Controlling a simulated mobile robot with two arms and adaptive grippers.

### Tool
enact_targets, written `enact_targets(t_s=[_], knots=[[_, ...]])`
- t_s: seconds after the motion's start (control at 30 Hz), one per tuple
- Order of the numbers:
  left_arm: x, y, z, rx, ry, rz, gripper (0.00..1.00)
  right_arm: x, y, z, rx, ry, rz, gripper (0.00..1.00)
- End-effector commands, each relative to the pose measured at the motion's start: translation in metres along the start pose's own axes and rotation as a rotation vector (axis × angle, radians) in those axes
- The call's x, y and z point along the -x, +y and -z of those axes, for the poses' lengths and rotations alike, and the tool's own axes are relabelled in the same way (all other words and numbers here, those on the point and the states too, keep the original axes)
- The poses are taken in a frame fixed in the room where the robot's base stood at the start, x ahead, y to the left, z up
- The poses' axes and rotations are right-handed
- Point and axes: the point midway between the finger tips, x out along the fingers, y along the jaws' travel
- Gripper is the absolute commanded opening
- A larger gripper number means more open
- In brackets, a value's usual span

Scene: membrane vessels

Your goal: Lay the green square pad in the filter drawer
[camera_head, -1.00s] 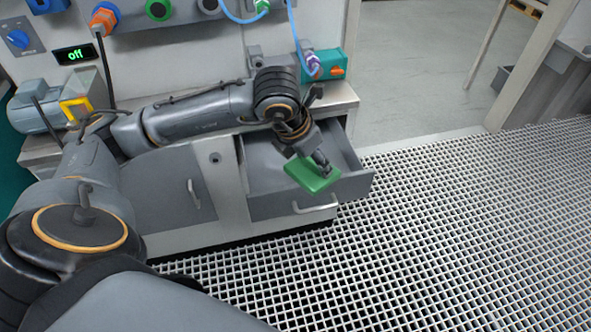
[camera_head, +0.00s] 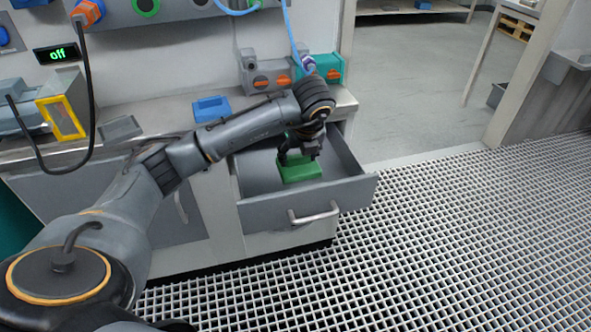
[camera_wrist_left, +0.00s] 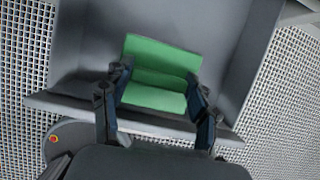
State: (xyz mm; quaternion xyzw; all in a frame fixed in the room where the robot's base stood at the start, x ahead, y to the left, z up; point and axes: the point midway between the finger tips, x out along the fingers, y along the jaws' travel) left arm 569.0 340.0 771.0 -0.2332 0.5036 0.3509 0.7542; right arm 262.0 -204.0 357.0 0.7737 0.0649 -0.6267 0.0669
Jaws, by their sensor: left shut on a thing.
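The green square pad (camera_head: 300,172) is inside the open filter drawer (camera_head: 300,206), low between its walls. My left gripper (camera_head: 299,158) is shut on the pad from above. In the left wrist view the pad (camera_wrist_left: 160,76) shows between the two fingers of my left gripper (camera_wrist_left: 155,105), with the drawer's grey floor and walls (camera_wrist_left: 235,60) around it. I cannot tell whether the pad touches the drawer floor. My right gripper is not in view.
The drawer's handle (camera_head: 315,214) faces the grated floor (camera_head: 430,240). A blue block (camera_head: 211,108) and a yellow-framed device (camera_head: 62,117) stand on the counter. Grey and teal valve blocks (camera_head: 325,68) sit at the counter's back. The grating in front is clear.

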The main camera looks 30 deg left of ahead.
Motion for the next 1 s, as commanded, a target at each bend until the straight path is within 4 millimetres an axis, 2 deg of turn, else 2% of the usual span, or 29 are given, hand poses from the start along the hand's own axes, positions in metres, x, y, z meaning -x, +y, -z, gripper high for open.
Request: enact_targets(t_s=[0.03,0.1,0.3,0.53,0.73,1.0], knots=[[-0.011,-0.001,-0.009,0.004,0.000,-0.003,0.28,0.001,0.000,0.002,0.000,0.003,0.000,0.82],[-0.030,-0.003,-0.012,0.001,0.002,-0.003,0.28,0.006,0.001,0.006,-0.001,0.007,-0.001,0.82],[-0.065,-0.008,-0.022,-0.001,0.001,0.000,0.28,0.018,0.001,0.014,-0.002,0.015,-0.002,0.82],[-0.081,-0.010,-0.028,-0.002,0.000,0.000,0.28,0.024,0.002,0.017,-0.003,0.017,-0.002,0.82],[-0.107,-0.010,-0.016,-0.003,0.002,0.000,0.28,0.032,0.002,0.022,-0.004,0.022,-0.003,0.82],[-0.108,-0.010,-0.016,-0.003,0.000,0.002,0.28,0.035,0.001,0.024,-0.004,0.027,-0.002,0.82]])
